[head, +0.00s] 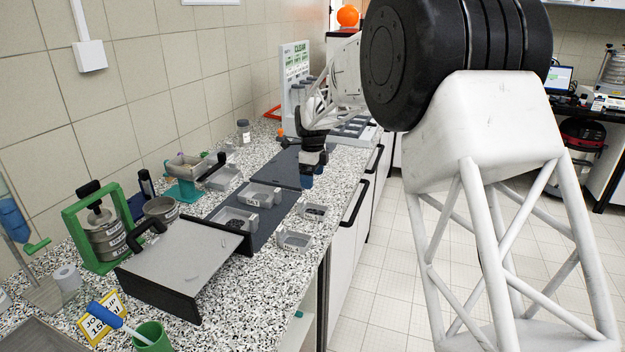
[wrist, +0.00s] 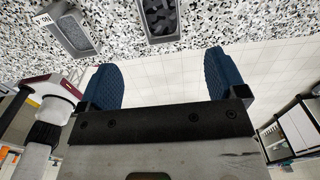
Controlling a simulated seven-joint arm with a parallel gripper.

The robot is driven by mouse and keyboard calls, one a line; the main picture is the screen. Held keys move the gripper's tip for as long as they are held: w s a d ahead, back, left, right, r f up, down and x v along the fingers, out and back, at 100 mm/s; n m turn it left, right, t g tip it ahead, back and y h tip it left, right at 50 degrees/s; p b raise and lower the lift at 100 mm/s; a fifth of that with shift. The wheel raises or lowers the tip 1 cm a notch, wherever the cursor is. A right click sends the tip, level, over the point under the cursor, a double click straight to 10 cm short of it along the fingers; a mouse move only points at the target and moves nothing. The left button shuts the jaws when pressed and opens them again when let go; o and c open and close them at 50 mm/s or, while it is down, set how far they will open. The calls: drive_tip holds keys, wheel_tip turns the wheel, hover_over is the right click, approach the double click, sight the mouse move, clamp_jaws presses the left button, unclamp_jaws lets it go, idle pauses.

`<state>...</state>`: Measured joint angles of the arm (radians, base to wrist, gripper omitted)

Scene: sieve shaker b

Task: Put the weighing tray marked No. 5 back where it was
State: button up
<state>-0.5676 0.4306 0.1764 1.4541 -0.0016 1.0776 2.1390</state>
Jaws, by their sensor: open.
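In the head view an empty tray (head: 295,241) and one with dark grains (head: 313,211) stand near the front edge. Others are farther in: one (head: 263,194) on a dark mat, one with dark grains (head: 235,219), and one (head: 224,179) near the wall. My gripper (head: 307,181) is open and empty, above the bench's front edge.
A grey-topped black box (head: 178,262) stands at the front left, beside a green-framed sieve stack (head: 104,226). A green cup (head: 152,337) is nearest. A white sign board (head: 295,80) stands behind the arm. Bare speckled bench shows around the front trays.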

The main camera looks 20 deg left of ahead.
drive_tip(key=shift+d, duration=0.15)
idle(0.7)
drive_tip(key=s+d+r+n, duration=0.3)
drive_tip(key=s+d+r, duration=0.25)
drive_tip(key=d, duration=0.45)
drive_tip(key=s+d+r+n+t, duration=0.15)
drive_tip(key=s+d+r, duration=0.35)
drive_tip(key=d, duration=0.6)
drive_tip(key=s+d+r+n, duration=0.4)
drive_tip(key=s+d, duration=0.3)
drive_tip(key=d, duration=0.3)
drive_tip(key=s+d+f+n, duration=0.2)
drive_tip(key=s+d, duration=0.4)
drive_tip(key=s, duration=0.5)
drive_tip(key=s+d+f+n, duration=0.2)
drive_tip(key=s+d+n, duration=0.2)
drive_tip(key=s+d, duration=0.3)
drive_tip(key=s+d+f+n+t, duration=0.1)
drive_tip(key=s+d, duration=0.6)
drive_tip(key=s, duration=0.8)
drive_tip(key=shift+f+n, duration=0.45)
drive_tip(key=shift+n, duration=0.7)
